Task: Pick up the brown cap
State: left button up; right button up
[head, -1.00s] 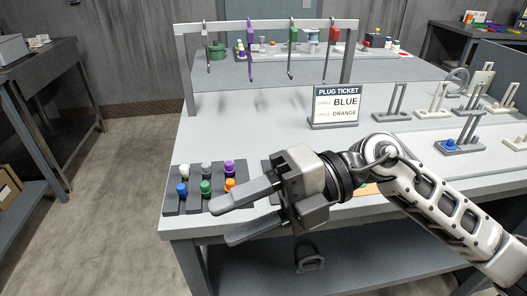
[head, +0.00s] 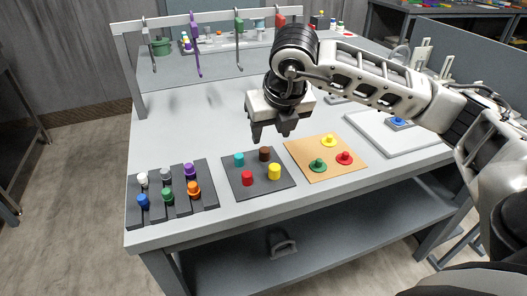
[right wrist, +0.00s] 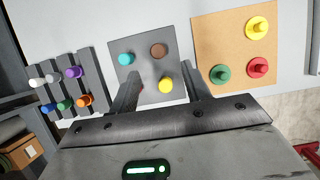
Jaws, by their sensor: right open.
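The brown cap (head: 265,154) stands upright on a dark grey square mat (head: 262,186), at the mat's back right. In the right wrist view the brown cap (right wrist: 158,50) lies ahead of the fingertips, roughly between them in line. A teal cap (head: 239,159), a red cap (head: 247,178) and a yellow cap (head: 274,171) share the mat. My right gripper (head: 271,138) is open and empty, pointing down above the back of the mat, apart from the cap. In the right wrist view one finger partly hides the red cap. My left gripper is not in view.
A ridged dark rack (head: 182,212) with several coloured plugs stands to the left. A tan board (head: 310,173) with yellow, green and red knobbed pieces lies to the right. Hanging hooks (head: 194,50) line the back. The table's front strip is clear.

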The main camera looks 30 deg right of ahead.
aim_at(265, 150)
jog(key=p+x, duration=0.1)
jog(key=x, duration=0.6)
jog(key=shift+w+a+f, duration=0.1)
jog(key=shift+w+f, duration=0.1)
jog(key=shift+w, duration=0.05)
jog(key=shift+c, duration=0.3)
jog(key=c, duration=1)
